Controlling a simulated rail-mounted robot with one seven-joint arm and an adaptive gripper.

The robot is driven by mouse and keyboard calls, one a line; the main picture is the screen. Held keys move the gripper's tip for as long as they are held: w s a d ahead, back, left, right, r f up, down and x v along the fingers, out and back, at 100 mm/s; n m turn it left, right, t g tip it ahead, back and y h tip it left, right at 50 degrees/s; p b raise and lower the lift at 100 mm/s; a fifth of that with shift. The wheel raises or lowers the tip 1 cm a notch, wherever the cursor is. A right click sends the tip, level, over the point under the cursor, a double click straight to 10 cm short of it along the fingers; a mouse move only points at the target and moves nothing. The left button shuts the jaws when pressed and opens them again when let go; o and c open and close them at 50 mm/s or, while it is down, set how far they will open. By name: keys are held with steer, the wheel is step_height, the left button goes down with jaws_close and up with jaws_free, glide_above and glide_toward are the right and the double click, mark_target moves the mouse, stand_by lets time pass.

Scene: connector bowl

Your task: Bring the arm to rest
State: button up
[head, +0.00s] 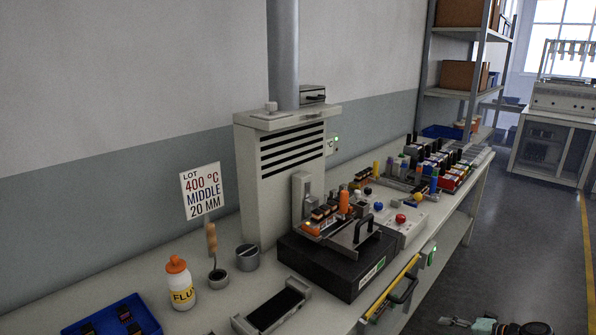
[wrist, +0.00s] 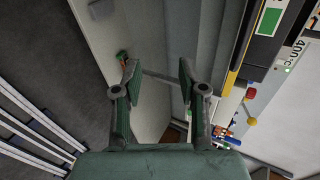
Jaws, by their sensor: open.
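My gripper (wrist: 158,75) shows in the wrist view with its two dark fingers well apart and nothing between them. It hangs clear of the workbench, with floor and the bench's lower parts behind the fingers. In the head view, a green and dark part of my arm (head: 485,325) shows at the bottom edge, right of the bench and over the floor. The rest of the arm is outside that picture.
The long workbench (head: 222,318) holds a black heater box (head: 325,272), a flux bottle (head: 180,285), a blue tray (head: 85,325) and several connectors. A yellow-edged handle (head: 392,288) juts from the bench front. The floor (head: 510,245) to the right is clear.

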steer(key=s+a+f+n+g+h+p, duration=0.1)
steer(key=s+a+f+g, duration=0.3)
steer(key=f, duration=0.4)
steer(key=s+a+f+n+g+h, duration=0.1)
steer(key=s+a+f+g, duration=0.1)
steer(key=s+a+f, duration=0.35)
steer(key=s+a+f+n+g+h+p, duration=0.1)
steer(key=s+a+f+g, duration=0.3)
steer(key=f, duration=0.6)
steer(key=s+a+f+n+g+h+p, duration=0.1)
steer(key=s+a+f, duration=0.4)
steer(key=s, duration=0.5)
steer(key=s+a+f+n+g+h+p, duration=0.2)
steer(key=s+a+f+n+g, duration=0.3)
steer(key=s+a, duration=0.4)
steer(key=shift+s+a+f+n+h, duration=0.15)
steer(key=shift+s+a+n+h, duration=0.35)
steer(key=shift+s+h, duration=0.45)
steer(key=shift+d, duration=0.1)
